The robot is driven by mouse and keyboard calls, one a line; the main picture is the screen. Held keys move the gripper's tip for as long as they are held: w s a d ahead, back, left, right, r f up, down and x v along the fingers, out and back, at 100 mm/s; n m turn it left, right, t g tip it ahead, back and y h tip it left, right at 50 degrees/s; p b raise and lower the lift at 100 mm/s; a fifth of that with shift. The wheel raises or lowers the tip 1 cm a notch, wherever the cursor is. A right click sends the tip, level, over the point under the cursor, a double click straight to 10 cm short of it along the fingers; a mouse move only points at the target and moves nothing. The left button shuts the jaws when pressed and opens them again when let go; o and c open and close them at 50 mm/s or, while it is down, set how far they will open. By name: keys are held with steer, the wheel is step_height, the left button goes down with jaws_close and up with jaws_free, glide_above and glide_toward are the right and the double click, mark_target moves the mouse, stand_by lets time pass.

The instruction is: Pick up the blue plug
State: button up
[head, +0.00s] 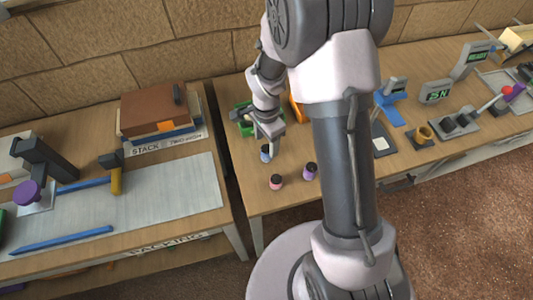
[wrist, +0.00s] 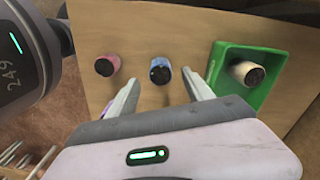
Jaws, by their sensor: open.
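The blue plug (wrist: 160,71) has a dark top and stands on the wooden table. In the wrist view it shows between and just beyond the tips of my gripper (wrist: 160,78), with a finger on each side. The gripper is open and empty. In the head view the blue plug (head: 266,154) is right below my gripper (head: 268,138). I cannot tell how large the gap between them is.
A pink plug (head: 277,182) and a purple plug (head: 310,171) stand nearer the table's front edge. A green tray (wrist: 262,52) holding a white plug (wrist: 247,73) is on the other side. A separate bench (head: 190,190) stands left across a gap.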

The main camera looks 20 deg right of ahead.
mark_target(267, 148)
steer(key=f+b, duration=0.1)
steer(key=f, duration=0.2)
steer(key=f+b, duration=0.1)
steer(key=f, duration=0.2)
steer(key=shift+w+d, duration=0.1)
steer(key=shift+d, duration=0.1)
steer(key=shift+r, duration=0.2)
steer(key=shift+c, duration=0.2)
jaws_close()
steer(key=shift+r, duration=0.1)
